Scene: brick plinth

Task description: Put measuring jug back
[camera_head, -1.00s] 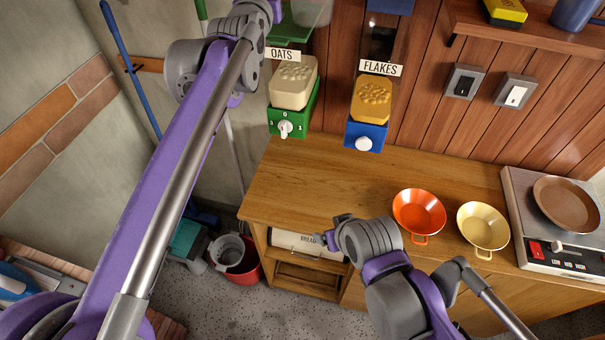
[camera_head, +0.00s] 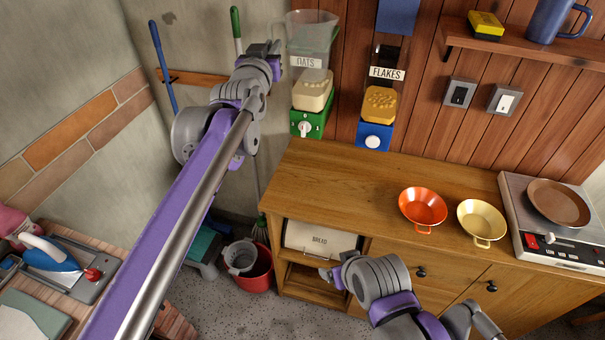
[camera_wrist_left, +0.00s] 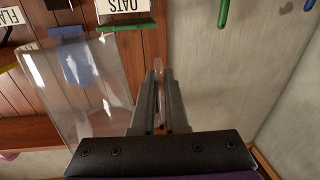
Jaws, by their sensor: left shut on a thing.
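The clear measuring jug (camera_head: 314,33) is held up in front of the upper part of the oats dispenser (camera_head: 312,93) in the head view. It also shows in the left wrist view (camera_wrist_left: 75,90), see-through and to the left of the fingers. My left gripper (camera_head: 275,50) is shut on the jug's handle side; its two dark fingers (camera_wrist_left: 160,92) are close together around a thin clear part. My right gripper (camera_head: 327,275) is low in front of the cabinet, and its jaws are too small to judge.
A wall shelf (camera_head: 520,48) at the upper right carries a blue mug (camera_head: 550,20) and a yellow item (camera_head: 485,25). The flakes dispenser (camera_head: 378,103) hangs beside the oats one. Orange (camera_head: 422,207) and yellow (camera_head: 481,222) bowls stand on the counter (camera_head: 320,180), whose left part is clear.

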